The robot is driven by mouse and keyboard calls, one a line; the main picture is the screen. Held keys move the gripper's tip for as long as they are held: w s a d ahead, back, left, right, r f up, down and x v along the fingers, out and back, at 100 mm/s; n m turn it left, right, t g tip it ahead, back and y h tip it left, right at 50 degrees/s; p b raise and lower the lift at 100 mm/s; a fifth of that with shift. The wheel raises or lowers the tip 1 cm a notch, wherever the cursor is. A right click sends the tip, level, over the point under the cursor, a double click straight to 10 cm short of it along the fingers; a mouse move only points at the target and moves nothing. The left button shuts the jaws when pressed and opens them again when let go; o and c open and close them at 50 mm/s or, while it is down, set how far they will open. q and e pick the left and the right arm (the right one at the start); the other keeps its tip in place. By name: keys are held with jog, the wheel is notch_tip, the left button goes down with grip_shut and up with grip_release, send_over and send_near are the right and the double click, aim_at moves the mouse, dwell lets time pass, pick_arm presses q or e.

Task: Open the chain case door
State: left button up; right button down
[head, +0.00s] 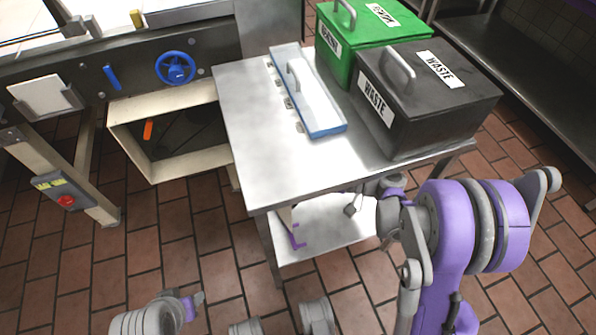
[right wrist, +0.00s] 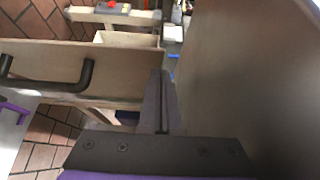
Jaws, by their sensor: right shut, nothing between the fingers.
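A beige box-like case (head: 120,120) with a dark interior sits under the machine's control panel at left in the head view; an orange piece (head: 148,130) shows inside. I cannot tell whether this is the chain case. In the right wrist view a beige panel (right wrist: 125,68) with a dark bar handle (right wrist: 86,75) stands to the left of my right gripper (right wrist: 162,75). That gripper is shut and empty, apart from the handle. In the head view its arm reaches beside the steel table, and its fingers are not clearly seen. My left arm shows at the bottom left; its fingers are unclear.
A steel table (head: 240,95) carries a blue-edged panel (head: 315,105), a green bin (head: 350,45) and a black waste bin (head: 430,95). A blue handwheel (head: 175,68) and a red button (head: 67,201) are at left. A large grey surface (right wrist: 240,80) is close at right in the wrist view.

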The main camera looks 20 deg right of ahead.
jog(key=shift+s+a, duration=0.1)
jog(key=shift+a, duration=0.15)
